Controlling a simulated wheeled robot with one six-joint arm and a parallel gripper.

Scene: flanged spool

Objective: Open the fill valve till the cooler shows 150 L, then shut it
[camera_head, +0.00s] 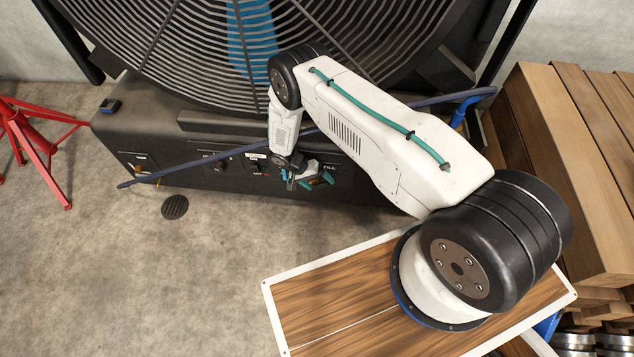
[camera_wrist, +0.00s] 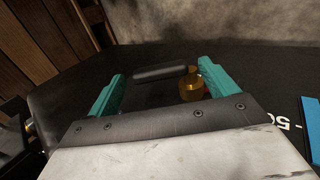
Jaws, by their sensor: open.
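The cooler (camera_head: 190,140) is a large black fan unit with a dark base. The fill valve has a brass body (camera_wrist: 190,85) and a black lever (camera_wrist: 160,73). In the wrist view both lie between my gripper's (camera_wrist: 163,85) teal fingers, which are open and spread around them; contact cannot be told. In the head view my gripper (camera_head: 318,181) is at the base's front panel, near its right part. A blue level strip (camera_wrist: 311,130) with a mark "50" stands at the right edge of the wrist view. Most of its scale is cut off, so the level cannot be read.
A dark blue hose (camera_head: 205,162) runs across the panel front. A red stand (camera_head: 40,145) is at the left, stacked timber (camera_head: 575,150) at the right. A floor drain (camera_head: 175,207) lies before the cooler. The floor at left front is clear.

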